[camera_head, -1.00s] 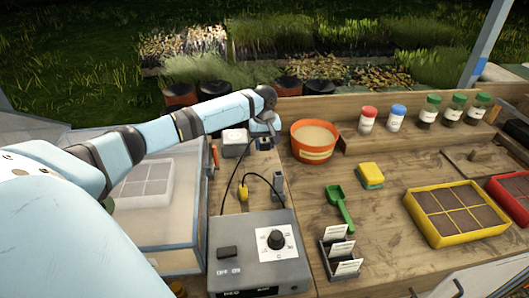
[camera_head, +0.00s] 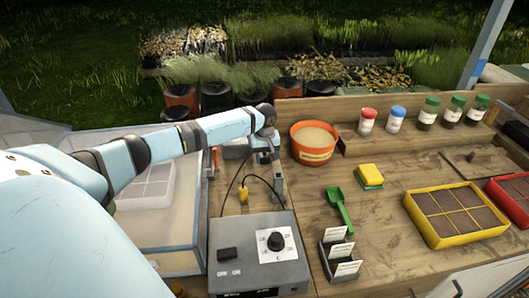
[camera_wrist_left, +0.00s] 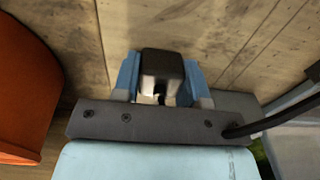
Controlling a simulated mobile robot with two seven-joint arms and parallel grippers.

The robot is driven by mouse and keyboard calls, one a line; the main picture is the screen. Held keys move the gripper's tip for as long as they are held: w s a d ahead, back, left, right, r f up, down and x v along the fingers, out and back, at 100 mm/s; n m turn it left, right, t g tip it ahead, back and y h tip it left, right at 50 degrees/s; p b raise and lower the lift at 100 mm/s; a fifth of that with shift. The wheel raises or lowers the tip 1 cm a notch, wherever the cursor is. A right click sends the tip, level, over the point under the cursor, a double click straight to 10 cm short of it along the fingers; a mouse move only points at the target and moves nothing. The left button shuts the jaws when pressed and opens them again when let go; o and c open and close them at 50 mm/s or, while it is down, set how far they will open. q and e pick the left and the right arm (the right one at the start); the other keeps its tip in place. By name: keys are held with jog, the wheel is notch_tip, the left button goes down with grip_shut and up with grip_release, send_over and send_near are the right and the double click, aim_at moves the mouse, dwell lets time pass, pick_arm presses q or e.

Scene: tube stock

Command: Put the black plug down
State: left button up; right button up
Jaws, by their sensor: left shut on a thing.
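My left gripper (camera_head: 268,158) is over the narrow left part of the bench, left of the orange pot, in the head view. In the left wrist view its blue fingers (camera_wrist_left: 162,90) are shut on the black plug (camera_wrist_left: 163,64), whose dark body and pale lower part show between them. Bare planks show beyond the plug; I cannot tell whether it touches them. In the head view the plug is hard to make out at the gripper. My right gripper is not in view.
The orange pot (camera_head: 314,144) stands just right of the gripper. Nearer are a yellow plug (camera_head: 243,194) on a black cable, a small dark block (camera_head: 279,186) and the grey control box (camera_head: 258,254). A clear-walled propagator (camera_head: 165,235) is left.

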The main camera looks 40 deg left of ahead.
aim_at(265, 154)
pick_arm(q)
jog(key=o, duration=1.2)
jog(key=shift+r, duration=0.1)
jog(key=shift+a+r+b, duration=0.1)
jog(key=shift+r+b, duration=0.2)
jog(key=shift+b, duration=0.3)
notch_tip(265, 154, up, 12)
jog(key=shift+r+p, duration=0.25)
jog(key=shift+p, duration=0.3)
